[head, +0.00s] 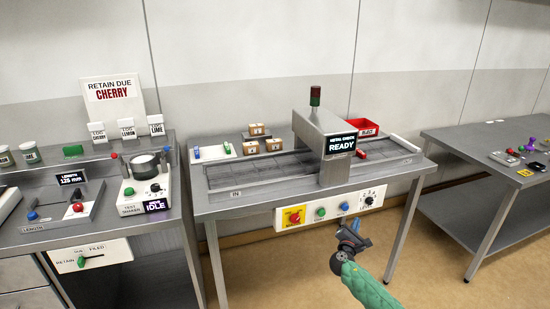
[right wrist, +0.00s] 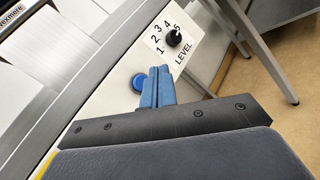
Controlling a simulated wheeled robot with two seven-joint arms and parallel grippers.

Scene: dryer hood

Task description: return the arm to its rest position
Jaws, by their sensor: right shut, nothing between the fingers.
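My right arm comes in from the lower right with a green sleeve. Its gripper (head: 353,232) is in front of the control panel (head: 307,212) of the metal check table, below the level dial. In the right wrist view its blue fingers (right wrist: 157,88) are pressed together with nothing between them. They appear beside the blue button (right wrist: 139,82) and below the black level knob (right wrist: 173,38); whether they touch the panel cannot be told. My left gripper is not in view.
The metal check machine (head: 331,148) reads READY on its conveyor table. Several small boxes (head: 273,144) and a red bin (head: 364,128) stand on it. A side table (head: 463,138) is at right, a test shaker (head: 146,193) at left. The floor (head: 418,250) right of the gripper is clear.

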